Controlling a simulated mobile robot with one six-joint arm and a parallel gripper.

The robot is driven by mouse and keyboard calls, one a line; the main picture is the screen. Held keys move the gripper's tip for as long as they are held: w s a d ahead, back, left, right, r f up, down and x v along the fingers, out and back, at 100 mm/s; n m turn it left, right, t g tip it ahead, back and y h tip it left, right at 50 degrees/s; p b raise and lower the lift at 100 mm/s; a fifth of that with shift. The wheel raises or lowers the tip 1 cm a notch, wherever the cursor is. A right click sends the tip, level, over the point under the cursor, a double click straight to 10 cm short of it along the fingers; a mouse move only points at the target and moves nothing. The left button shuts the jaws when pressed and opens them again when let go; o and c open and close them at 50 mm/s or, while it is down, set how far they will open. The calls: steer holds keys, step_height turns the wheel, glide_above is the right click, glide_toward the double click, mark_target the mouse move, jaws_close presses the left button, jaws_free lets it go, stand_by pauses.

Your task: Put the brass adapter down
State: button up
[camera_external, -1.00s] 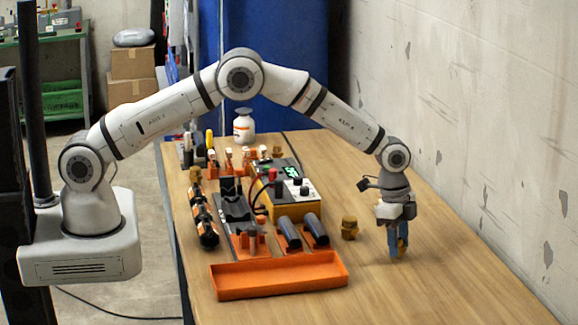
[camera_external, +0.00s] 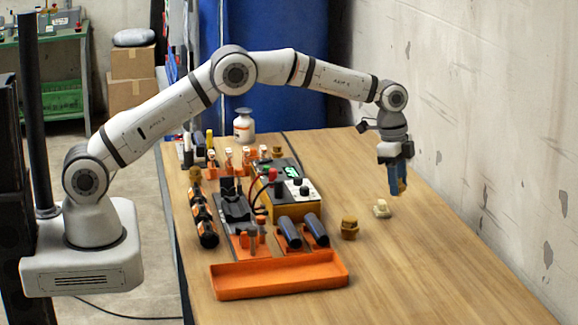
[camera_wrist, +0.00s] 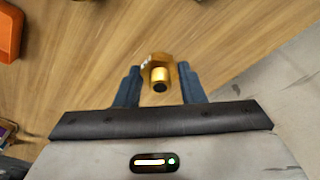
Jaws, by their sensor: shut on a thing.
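My gripper (camera_external: 398,190) is shut on a brass adapter (camera_wrist: 160,75), a gold-coloured piece with a wider body and a round, dark-ended tube. It sits between the two blue fingers in the wrist view (camera_wrist: 158,85). In the external view only a small part of the adapter (camera_external: 403,184) shows between the fingers. The gripper points down and is held above the right part of the wooden table (camera_external: 450,275). The adapter is clear of the tabletop.
A cream fitting (camera_external: 381,209) stands on the table near my gripper, with another brass-coloured fitting (camera_external: 349,228) left of it. An orange tray (camera_external: 280,277) lies at the front. Dark cylinders (camera_external: 290,232) and a yellow meter (camera_external: 292,205) stand left. The table's front right is bare.

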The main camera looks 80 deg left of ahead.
mark_target(396, 231)
step_height(396, 231, down, 10)
steer(key=shift+a+r+p, duration=0.15)
steer(key=shift+p, duration=0.25)
steer(key=o, duration=1.1)
steer(key=shift+c, duration=0.2)
